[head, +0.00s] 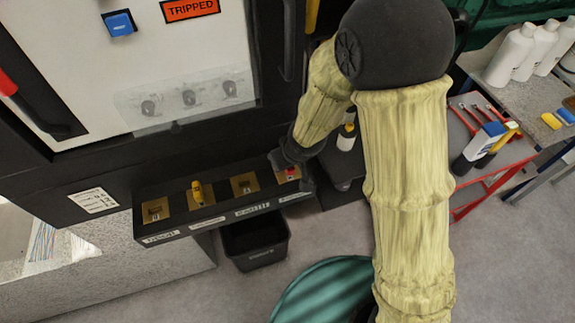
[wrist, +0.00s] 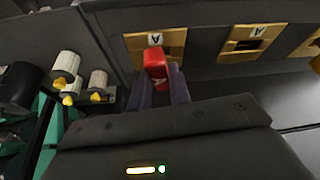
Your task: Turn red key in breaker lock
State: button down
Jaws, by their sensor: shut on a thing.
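In the head view a bit of the red key (head: 293,172) shows at the right end of the lock shelf (head: 215,222), beside my gripper (head: 284,165). My gripper and arm partly cover that lock there. I cannot tell how far the key is turned.
More brass plates line the shelf; one holds a yellow key (head: 197,192). A black bin (head: 256,243) stands below. The cabinet above has a "TRIPPED" sign (head: 191,9) and a red-handled lever (head: 8,84).

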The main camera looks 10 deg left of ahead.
jog(key=shift+f+m+t+h+b, duration=0.25)
jog(key=shift+m+b, duration=0.65)
jog(key=shift+b, duration=0.45)
jog(key=shift+r, duration=0.1)
jog(key=shift+r+m, duration=0.15)
jog(key=shift+m, duration=0.15)
jog(key=c, duration=1.2)
grip_release()
jog(key=shift+r, duration=0.1)
notch_tip(320, 180, up, 7)
jog(key=p, duration=0.5)
jog(key=shift+r+p, duration=0.2)
jog(key=shift+p, duration=0.15)
